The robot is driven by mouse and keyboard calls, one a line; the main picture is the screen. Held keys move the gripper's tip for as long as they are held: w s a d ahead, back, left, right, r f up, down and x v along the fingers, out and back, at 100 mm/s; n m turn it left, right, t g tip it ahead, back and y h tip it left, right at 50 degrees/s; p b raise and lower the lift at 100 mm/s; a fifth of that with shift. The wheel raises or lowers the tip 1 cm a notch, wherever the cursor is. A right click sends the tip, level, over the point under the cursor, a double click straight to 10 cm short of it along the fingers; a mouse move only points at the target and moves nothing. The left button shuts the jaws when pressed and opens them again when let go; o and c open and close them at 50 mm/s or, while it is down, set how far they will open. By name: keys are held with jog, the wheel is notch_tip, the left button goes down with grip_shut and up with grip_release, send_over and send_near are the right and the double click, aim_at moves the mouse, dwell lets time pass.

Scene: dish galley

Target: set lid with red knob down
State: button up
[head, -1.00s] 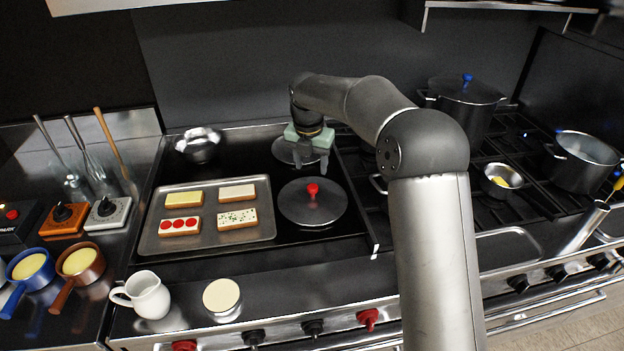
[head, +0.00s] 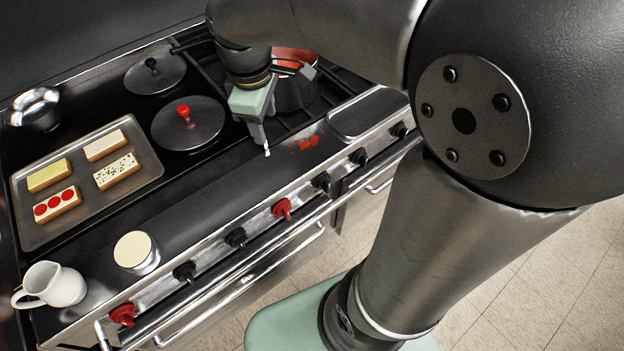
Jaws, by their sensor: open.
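The lid with the red knob (head: 188,128) is a dark round lid lying flat on the black cooktop, its knob pointing up. My gripper (head: 268,148) is to the right of the lid, apart from it, over the front strip of the stove. It is open and nothing shows between its fingers. One finger is partly hidden behind the other.
A tray (head: 150,165) with several topped slices lies left of the lid. A black-knobbed lid (head: 155,75) is behind it. A pot with red contents (head: 292,88) stands beyond my gripper. Red bits (head: 304,143) lie on the front strip. A white jug (head: 50,286) stands front left.

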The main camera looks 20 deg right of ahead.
jog(key=s+d+f+m, duration=0.2)
jog(key=s+m, duration=0.3)
jog(key=s, duration=0.2)
jog(key=s+d+f+m, duration=0.1)
jog(key=s+f+m, duration=0.2)
jog(key=s+m, duration=0.2)
jog(key=shift+s+d+m+y, duration=0.35)
jog(key=shift+s+m+y, duration=0.05)
jog(key=shift+s, duration=0.5)
